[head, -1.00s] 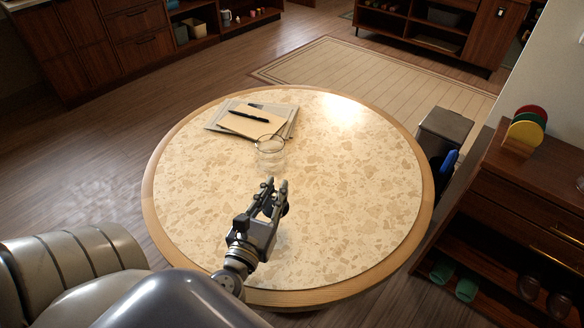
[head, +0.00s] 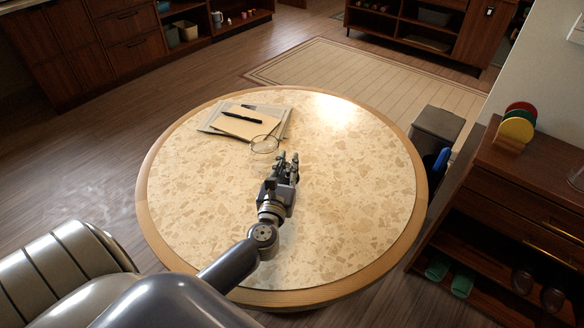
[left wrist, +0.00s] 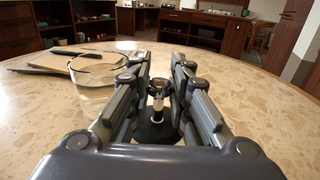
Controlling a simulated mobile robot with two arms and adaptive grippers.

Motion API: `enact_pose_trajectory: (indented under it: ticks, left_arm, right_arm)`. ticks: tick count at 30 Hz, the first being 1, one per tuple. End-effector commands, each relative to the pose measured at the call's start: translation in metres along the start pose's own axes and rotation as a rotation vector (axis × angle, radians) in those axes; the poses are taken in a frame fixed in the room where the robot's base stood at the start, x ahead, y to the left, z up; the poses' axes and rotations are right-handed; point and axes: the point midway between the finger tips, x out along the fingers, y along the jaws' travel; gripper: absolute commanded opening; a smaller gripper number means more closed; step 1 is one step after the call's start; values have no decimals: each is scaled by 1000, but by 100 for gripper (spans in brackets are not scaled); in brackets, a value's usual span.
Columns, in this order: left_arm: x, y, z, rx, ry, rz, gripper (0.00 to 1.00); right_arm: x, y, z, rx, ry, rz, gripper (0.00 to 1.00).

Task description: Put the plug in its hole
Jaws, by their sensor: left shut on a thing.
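My left gripper (head: 288,160) is over the middle of the round table. In the left wrist view its fingers (left wrist: 158,85) are closed in on a small plug (left wrist: 157,132) with a pale metal stem and a dark, round, wide base. The plug hangs between the fingers, base down; the fingers hide part of it. In the head view the gripper hides the plug. A clear glass vessel with a thin round rim (head: 265,144) stands just left of and beyond the gripper; it also shows in the left wrist view (left wrist: 95,62). I cannot make out the hole. My right gripper is out of view.
The round speckled table (head: 350,200) has a wooden rim and is mostly bare. A notepad with a dark pen (head: 245,122) lies on papers at its far left. A grey bin (head: 436,125) and a dark cabinet (head: 530,175) stand to the right.

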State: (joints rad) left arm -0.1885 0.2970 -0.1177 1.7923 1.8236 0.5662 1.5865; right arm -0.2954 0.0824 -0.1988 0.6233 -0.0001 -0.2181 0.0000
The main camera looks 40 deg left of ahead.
Motion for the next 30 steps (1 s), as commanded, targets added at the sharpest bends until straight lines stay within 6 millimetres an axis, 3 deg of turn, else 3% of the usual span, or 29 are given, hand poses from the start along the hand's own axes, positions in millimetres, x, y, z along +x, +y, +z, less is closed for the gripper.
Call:
enact_pose_trajectory:
  ticks: [6, 15, 27, 28, 30]
  left_arm:
    - [21, -8, -2, 0, 0, 0, 0]
    - [22, -8, -37, 2, 1, 1, 0]
    - [21, -8, -42, -1, 0, 1, 0]
    - [21, -8, -42, -1, 0, 1, 20]
    - [21, -8, -41, 0, 0, 1, 36]
  right_arm:
    - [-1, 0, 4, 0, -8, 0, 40]
    - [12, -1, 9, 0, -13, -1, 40]
    - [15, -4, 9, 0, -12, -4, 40]
    - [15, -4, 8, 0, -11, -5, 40]
    - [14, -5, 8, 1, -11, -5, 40]
